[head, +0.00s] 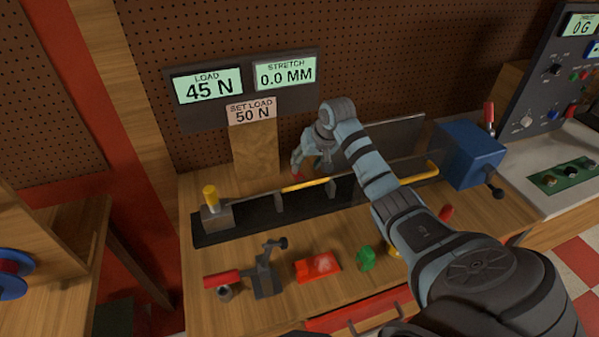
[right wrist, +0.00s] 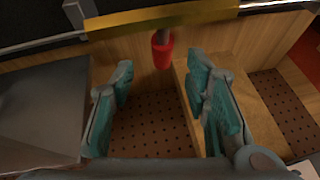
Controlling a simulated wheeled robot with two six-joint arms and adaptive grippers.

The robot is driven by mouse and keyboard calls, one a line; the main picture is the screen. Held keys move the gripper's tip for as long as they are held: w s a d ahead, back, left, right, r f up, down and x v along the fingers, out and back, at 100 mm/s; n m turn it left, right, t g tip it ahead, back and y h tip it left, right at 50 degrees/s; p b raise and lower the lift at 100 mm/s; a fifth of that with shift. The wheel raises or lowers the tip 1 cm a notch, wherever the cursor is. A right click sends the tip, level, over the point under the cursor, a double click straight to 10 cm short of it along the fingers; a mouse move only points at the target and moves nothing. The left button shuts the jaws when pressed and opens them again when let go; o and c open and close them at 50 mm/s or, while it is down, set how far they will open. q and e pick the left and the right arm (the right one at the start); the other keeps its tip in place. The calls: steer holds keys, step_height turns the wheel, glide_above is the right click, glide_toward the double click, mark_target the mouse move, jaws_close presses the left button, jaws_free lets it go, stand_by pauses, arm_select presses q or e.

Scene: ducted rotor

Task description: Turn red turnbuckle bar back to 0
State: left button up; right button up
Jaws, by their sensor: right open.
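The turnbuckle's red-tipped bar (right wrist: 162,52) shows in the right wrist view, its dark rod running up to a yellow strip (right wrist: 165,18). In the head view a bit of red (head: 297,177) shows by my right gripper's fingertips. My right gripper (head: 307,167) is open above the dark bench rig (head: 245,222). In the right wrist view its two teal fingers (right wrist: 160,68) stand apart, one on each side of the red tip, with gaps; I cannot tell the depth. The display (head: 208,87) reads LOAD 45 N, and another (head: 285,73) reads STRETCH 0.0 MM. My left gripper is not in view.
A card (head: 252,112) reads SET LOAD 50 N. A clear panel (head: 400,140) stands behind the rig, with a blue box (head: 470,153) at its right. A red-handled clamp (head: 262,278), a red block (head: 318,266) and a green piece (head: 366,258) lie in front.

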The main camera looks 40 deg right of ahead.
mark_target(300, 172)
steer(key=x, duration=0.3)
steer(key=b+x, duration=0.1)
steer(key=x, duration=0.2)
steer(key=shift+w+f, duration=0.2)
steer(key=shift+w, duration=0.2)
steer(key=shift+w+f, duration=0.2)
steer(key=shift+f, duration=0.15)
steer(key=shift+s+r, duration=0.2)
steer(key=shift+c, duration=1.2)
steer(key=shift+a, duration=0.1)
jaws_close()
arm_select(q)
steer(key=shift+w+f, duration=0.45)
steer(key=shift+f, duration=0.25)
